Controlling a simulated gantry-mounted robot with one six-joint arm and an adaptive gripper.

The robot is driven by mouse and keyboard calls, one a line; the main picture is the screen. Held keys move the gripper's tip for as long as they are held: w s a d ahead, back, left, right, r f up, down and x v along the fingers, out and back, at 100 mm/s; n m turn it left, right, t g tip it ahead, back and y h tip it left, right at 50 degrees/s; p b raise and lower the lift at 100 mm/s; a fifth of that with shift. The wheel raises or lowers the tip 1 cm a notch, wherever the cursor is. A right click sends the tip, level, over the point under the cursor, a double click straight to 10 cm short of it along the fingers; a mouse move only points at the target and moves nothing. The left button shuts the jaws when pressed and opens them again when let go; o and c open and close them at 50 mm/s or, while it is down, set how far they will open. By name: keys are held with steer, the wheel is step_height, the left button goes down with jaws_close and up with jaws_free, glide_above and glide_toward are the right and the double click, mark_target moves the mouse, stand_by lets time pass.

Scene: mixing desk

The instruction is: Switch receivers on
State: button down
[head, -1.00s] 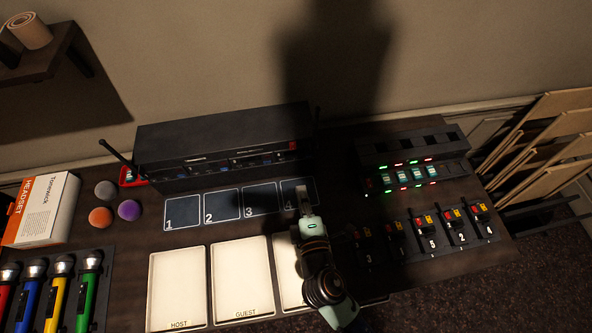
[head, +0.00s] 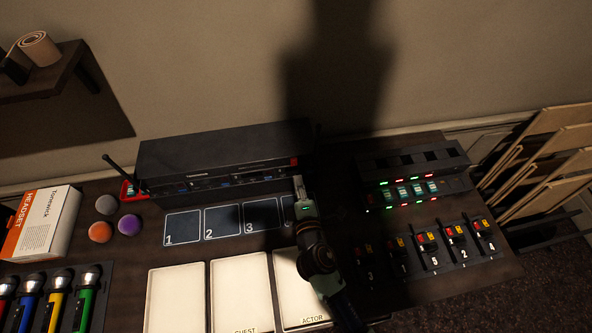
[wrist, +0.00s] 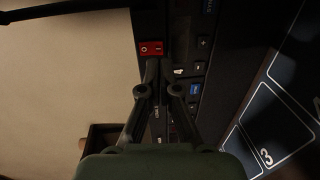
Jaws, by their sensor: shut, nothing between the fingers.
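The black receiver rack (head: 225,158) stands at the back of the desk, with a row of receiver fronts. A red rocker switch (head: 294,161) sits at the right end of its front. In the wrist view the red switch (wrist: 151,48) shows O and I marks, beside the receiver panel (wrist: 188,70) labelled 4. My gripper (head: 297,180) is shut and empty, its tips just in front of the rack's right end. In the wrist view my gripper's tips (wrist: 153,62) appear right at the switch's edge. I cannot tell whether they touch it.
Numbered pads (head: 222,221) lie before the rack, with pale cards (head: 240,285) nearer. A charger with lit lights (head: 415,160) and several numbered packs (head: 456,232) stand at right.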

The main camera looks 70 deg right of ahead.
steer(key=x, duration=0.4)
steer(key=shift+d, duration=0.15)
steer(key=shift+f+b, duration=0.15)
steer(key=shift+b, duration=0.15)
steer(key=shift+w+d+f+b, duration=0.15)
steer(key=shift+f+b, duration=0.25)
steer(key=shift+b, duration=0.85)
steer(key=shift+r+h+p, duration=0.3)
steer(key=shift+r+p, duration=0.1)
steer(key=shift+r, duration=0.05)
steer(key=b, duration=0.3)
glide_toward(294, 165)
steer(key=s+a+f, duration=0.2)
steer(key=s+a, duration=0.1)
steer(key=a, duration=0.2)
steer(key=shift+s+a+f, duration=0.15)
steer(key=shift+s+f, duration=0.05)
steer(key=shift+s, duration=0.05)
